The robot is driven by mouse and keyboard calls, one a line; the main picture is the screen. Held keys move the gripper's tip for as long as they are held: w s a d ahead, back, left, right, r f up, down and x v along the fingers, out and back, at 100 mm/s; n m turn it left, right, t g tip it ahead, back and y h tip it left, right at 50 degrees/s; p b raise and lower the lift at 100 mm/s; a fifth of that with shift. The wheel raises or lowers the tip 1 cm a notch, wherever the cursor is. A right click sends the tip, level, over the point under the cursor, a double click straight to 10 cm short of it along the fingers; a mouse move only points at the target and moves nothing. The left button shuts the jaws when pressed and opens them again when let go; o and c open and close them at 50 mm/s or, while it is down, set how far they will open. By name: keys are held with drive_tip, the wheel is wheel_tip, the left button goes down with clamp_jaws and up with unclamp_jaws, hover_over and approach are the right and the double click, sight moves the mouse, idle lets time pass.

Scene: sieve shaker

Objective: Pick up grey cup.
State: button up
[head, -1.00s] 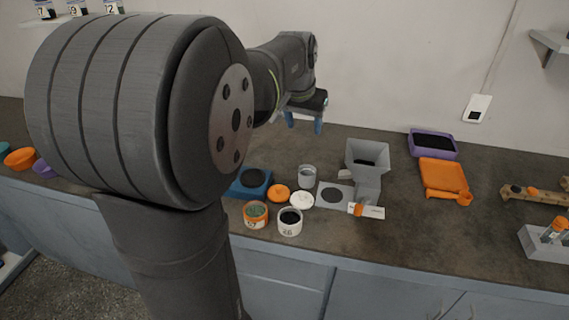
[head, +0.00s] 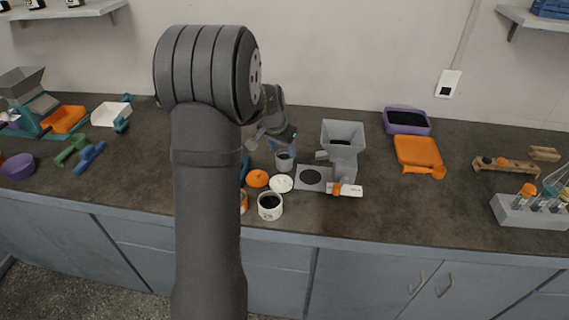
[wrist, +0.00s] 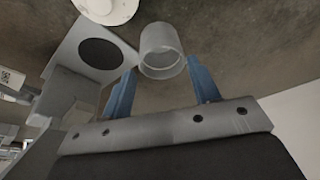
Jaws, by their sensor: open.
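The grey cup (head: 285,161) stands on the dark counter, behind the white lid and left of the grey funnel in the head view. In the wrist view the cup (wrist: 160,45) is close ahead, and I see its rim. My gripper (wrist: 161,68) is open, with one blue finger on each side of the cup's nearer end. Gaps show between fingers and cup, and nothing is held. In the head view my gripper (head: 283,147) is just above and behind the cup, its fingers partly hidden.
Close to the cup are a white lid (head: 281,183), an orange lid (head: 257,178), a white jar (head: 270,206), a grey plate with a black disc (head: 311,177) and a grey funnel (head: 342,135). A purple tray (head: 407,122) and an orange tray (head: 418,152) lie further right.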

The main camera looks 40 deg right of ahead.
sight(286, 157)
drive_tip(key=shift+x, duration=3.15)
drive_tip(key=shift+w+d, duration=0.15)
drive_tip(key=shift+d, duration=0.05)
drive_tip(key=shift+r, duration=0.1)
drive_tip(key=c, duration=0.6)
